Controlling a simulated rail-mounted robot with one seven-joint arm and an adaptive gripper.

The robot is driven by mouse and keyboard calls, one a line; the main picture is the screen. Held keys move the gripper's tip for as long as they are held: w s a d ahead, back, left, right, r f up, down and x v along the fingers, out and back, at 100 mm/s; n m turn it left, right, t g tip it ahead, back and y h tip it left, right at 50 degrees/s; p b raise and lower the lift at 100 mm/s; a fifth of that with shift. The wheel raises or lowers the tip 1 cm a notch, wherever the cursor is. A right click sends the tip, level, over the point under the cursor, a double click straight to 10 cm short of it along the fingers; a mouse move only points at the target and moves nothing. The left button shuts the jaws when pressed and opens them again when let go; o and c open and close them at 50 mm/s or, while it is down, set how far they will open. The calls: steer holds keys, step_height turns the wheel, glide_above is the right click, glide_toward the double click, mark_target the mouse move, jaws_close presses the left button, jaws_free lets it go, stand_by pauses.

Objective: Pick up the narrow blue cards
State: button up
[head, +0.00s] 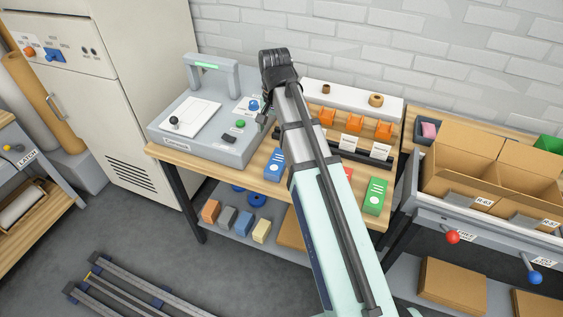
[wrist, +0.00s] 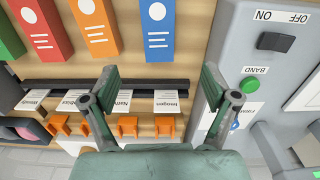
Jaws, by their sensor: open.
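The narrow blue cards (head: 275,163) form an upright-looking blue block with a white dot and white lines, on the wooden bench left of my arm. In the wrist view the blue cards (wrist: 157,25) are at the top centre, beyond my fingertips.
Orange (wrist: 95,25), red (wrist: 42,30) and green (wrist: 10,35) blocks stand beside the blue one. A grey machine (wrist: 228,70) with a green button stands close on the right.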

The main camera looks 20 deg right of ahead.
steer(key=p, duration=0.1)
glide_toward(277, 160)
step_height(277, 160, down, 5)
steer(key=shift+a+f, duration=0.1)
steer(key=shift+s+f+p, duration=0.1)
steer(key=shift+f+p, duration=1)
steer(key=shift+f, duration=1.55)
steer(key=c, duration=1.4)
